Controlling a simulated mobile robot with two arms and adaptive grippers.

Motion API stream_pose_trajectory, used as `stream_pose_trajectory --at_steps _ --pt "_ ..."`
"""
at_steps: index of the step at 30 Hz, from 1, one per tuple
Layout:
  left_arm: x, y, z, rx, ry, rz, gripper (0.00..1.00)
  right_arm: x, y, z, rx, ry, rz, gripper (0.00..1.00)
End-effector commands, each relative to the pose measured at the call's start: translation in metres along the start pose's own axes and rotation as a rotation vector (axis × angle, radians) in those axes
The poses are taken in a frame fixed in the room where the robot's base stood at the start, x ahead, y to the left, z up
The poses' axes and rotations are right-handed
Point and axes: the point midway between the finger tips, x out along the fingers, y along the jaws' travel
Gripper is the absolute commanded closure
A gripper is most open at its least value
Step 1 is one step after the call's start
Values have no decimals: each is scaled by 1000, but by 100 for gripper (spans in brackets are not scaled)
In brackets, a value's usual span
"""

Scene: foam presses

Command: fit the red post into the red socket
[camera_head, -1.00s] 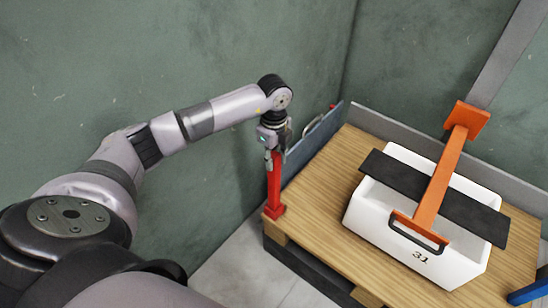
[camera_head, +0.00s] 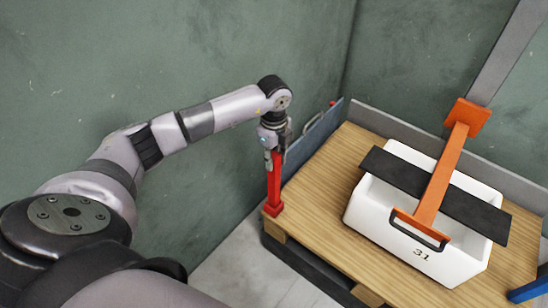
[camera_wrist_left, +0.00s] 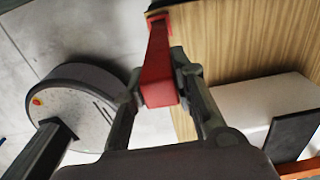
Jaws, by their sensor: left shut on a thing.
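The red post (camera_head: 274,180) stands upright at the left corner of the wooden pallet top in the head view. Its lower end meets a red socket (camera_head: 273,209) at that corner; whether it is fully seated I cannot tell. My left gripper (camera_head: 272,150) is shut on the post's upper part from above. In the left wrist view the post (camera_wrist_left: 158,65) runs between the fingers of my left gripper (camera_wrist_left: 158,88) toward the wood's corner. My right gripper is not in view.
A white box (camera_head: 388,228) marked 31 sits on the wooden top (camera_head: 317,220), under an orange bar (camera_head: 443,175) and a black plate (camera_head: 470,209). A blue panel (camera_head: 312,138) stands along the left-back edge. A green wall is close behind my arm.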

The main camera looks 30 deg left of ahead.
Motion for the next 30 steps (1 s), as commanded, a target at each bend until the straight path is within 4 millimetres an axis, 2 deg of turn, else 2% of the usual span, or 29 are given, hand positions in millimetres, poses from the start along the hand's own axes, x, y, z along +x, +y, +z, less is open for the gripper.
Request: stream_pose_trajectory --at_steps 5,6,16,26,30 --pt "3 0 0 0 0 0 100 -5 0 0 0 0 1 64" --pt "3 0 0 0 0 -1 75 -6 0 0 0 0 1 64" --pt "2 0 0 0 0 0 53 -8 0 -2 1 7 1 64" --pt "2 0 0 0 0 0 52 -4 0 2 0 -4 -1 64" --pt "-12 -1 0 1 -1 -2 52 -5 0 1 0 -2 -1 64"
